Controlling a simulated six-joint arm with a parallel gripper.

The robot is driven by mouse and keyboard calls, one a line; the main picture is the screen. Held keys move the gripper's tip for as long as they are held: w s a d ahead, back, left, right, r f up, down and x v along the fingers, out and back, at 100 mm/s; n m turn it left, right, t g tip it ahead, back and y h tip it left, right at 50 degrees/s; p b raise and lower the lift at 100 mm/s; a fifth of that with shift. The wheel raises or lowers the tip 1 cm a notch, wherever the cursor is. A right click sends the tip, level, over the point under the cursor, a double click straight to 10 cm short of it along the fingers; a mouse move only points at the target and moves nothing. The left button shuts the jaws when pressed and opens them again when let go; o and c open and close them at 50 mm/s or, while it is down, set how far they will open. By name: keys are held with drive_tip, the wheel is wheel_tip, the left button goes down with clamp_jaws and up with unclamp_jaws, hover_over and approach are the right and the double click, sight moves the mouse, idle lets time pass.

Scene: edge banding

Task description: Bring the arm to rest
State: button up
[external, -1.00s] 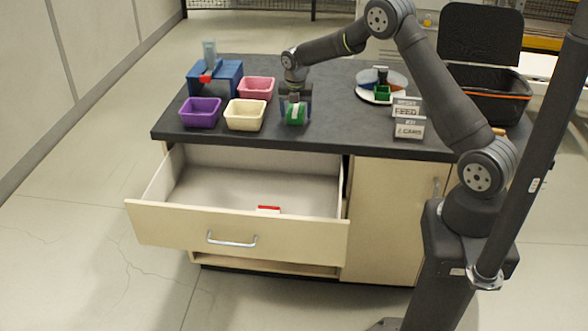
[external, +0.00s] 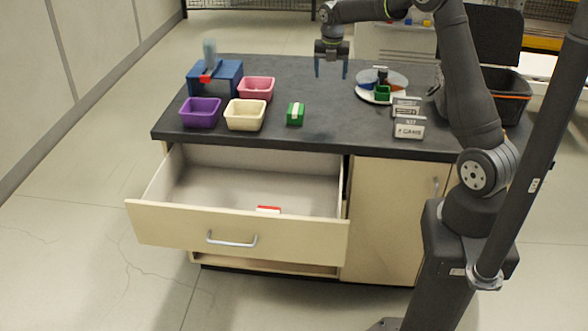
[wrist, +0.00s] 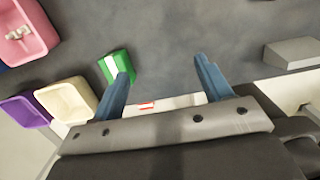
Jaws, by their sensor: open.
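My gripper (external: 331,69) is open and empty. It hangs above the back middle of the dark worktop (external: 340,125), with its blue fingers pointing down and apart. In the wrist view its two fingers (wrist: 165,82) show wide apart with nothing between them but the worktop and, farther off, the drawer. A green block with a white stripe (external: 295,114) sits on the worktop, right of the cream bin, apart from my gripper. The block also shows in the wrist view (wrist: 115,66), just beyond the left finger.
Purple (external: 200,113), cream (external: 245,115) and pink (external: 256,88) bins stand at the left by a blue box (external: 226,77). A round tray (external: 398,79) and label signs (external: 409,128) are at the right. The drawer (external: 235,233) is open, holding a red-and-white item (external: 268,209).

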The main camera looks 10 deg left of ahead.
drive_tip(key=s+a+r+m, duration=0.1)
drive_tip(key=s+m, duration=0.5)
drive_tip(key=s, duration=0.6)
drive_tip(key=s+a+r+m+h, duration=0.1)
drive_tip(key=s+a+m, duration=0.3)
drive_tip(key=s+m, duration=0.3)
drive_tip(key=shift+s+a+r+m+g, duration=0.15)
drive_tip(key=shift+s+a+m+g, duration=0.2)
drive_tip(key=shift+s, duration=2.05)
drive_tip(key=shift+d, duration=0.1)
drive_tip(key=o, duration=0.6)
drive_tip(key=shift+o, duration=0.2)
drive_tip(key=shift+r, duration=0.15)
